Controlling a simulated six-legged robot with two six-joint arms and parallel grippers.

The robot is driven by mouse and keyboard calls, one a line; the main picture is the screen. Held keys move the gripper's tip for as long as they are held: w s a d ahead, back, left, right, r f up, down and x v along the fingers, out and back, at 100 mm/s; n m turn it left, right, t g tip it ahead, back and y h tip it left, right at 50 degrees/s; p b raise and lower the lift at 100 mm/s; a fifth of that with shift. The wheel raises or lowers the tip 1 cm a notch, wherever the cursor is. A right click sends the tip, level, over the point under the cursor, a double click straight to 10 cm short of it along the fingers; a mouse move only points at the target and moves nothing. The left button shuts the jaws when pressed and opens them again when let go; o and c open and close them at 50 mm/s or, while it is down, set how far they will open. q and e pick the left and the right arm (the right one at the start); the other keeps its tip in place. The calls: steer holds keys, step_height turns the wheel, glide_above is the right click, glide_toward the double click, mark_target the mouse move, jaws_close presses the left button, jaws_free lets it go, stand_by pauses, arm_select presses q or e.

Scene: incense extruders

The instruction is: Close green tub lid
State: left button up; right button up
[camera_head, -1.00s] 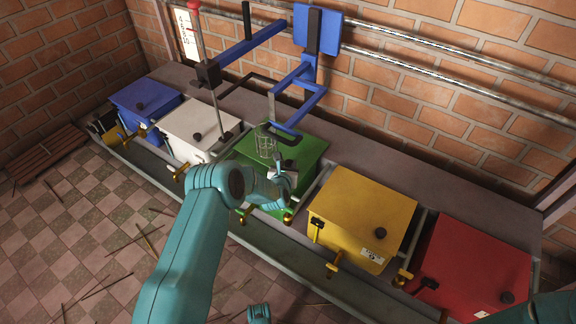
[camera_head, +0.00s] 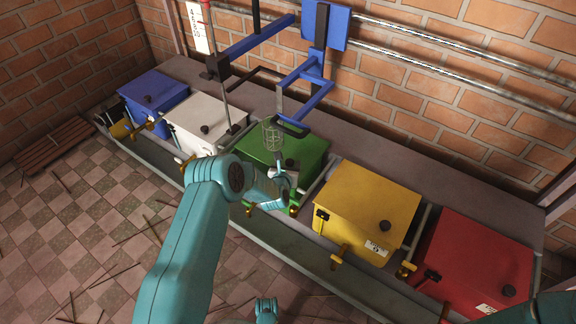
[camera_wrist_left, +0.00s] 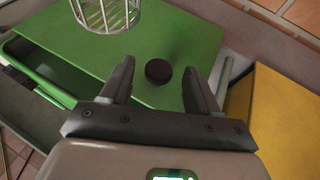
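The green tub lid (camera_head: 302,147) is in the middle of the row in the head view. In the left wrist view the green lid (camera_wrist_left: 190,45) has a round dark knob (camera_wrist_left: 158,71). Left of the lid, a green tub rim (camera_wrist_left: 45,88) and a dark gap show, so the lid seems ajar. My left gripper (camera_head: 285,182) is at the front of the green tub. In the wrist view my left gripper (camera_wrist_left: 158,78) is open, its fingers apart, with the knob showing between and beyond them. Contact with the lid cannot be told. My right gripper is not in view.
A wire basket (camera_head: 272,134) hangs from a blue arm (camera_head: 302,88) over the green tub. The white tub (camera_head: 205,122) stands left and the yellow tub (camera_head: 368,205) right. Blue (camera_head: 153,92) and red (camera_head: 475,262) tubs stand farther out. Thin sticks lie on the tiled floor.

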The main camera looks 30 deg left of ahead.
arm_select(q)
steer(key=shift+s+r, duration=0.2)
steer(key=shift+s, duration=0.05)
steer(key=p+v, duration=0.6)
steer(key=v, duration=0.9)
steer(key=shift+s+d, duration=0.15)
steer(key=shift+s, duration=0.2)
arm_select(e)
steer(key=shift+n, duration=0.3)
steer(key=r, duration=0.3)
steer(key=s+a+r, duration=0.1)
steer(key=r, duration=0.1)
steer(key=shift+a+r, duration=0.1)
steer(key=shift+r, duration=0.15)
